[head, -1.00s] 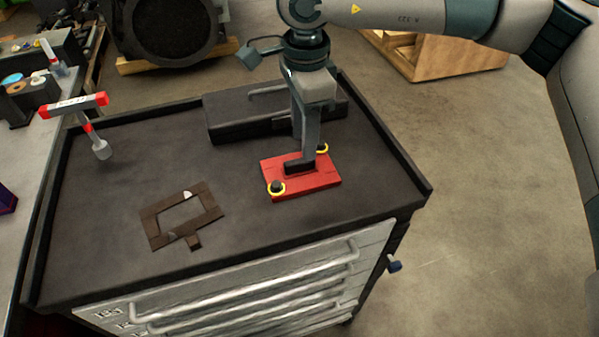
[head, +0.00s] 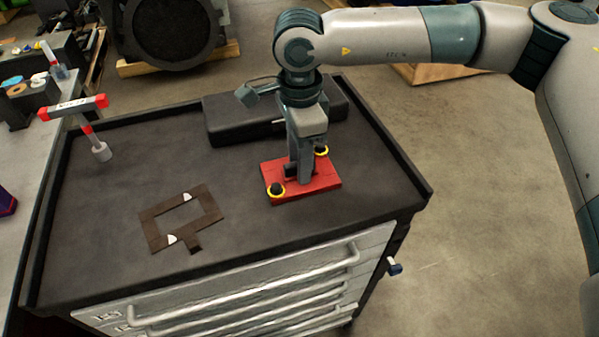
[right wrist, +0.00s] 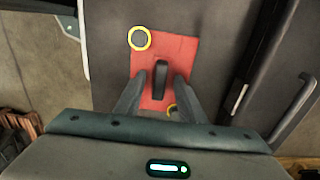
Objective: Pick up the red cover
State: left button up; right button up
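The red cover (head: 326,183) is a flat red plate lying on the dark top of the tool cabinet. It has a black knob in a yellow ring at each of two opposite corners. A raised black handle stands at its middle, seen best in the right wrist view (right wrist: 160,78). My right gripper (head: 301,178) points down at the cover. In the right wrist view its two fingers (right wrist: 158,84) are spread on either side of the handle, with gaps showing. The fingers partly hide the handle in the head view. My left gripper is not in view.
A brown flat frame (head: 153,229) with pale spots lies left of the cover. A dark long box (head: 225,122) sits behind my gripper. A red-and-white T-shaped tool (head: 72,107) is at the left edge. The cabinet top has a raised rim (head: 408,172).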

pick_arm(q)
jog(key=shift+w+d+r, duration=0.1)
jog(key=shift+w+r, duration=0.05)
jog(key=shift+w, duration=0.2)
pick_arm(e)
grip_shut()
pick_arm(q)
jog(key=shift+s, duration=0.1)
pick_arm(e)
jog(key=shift+r, duration=0.15)
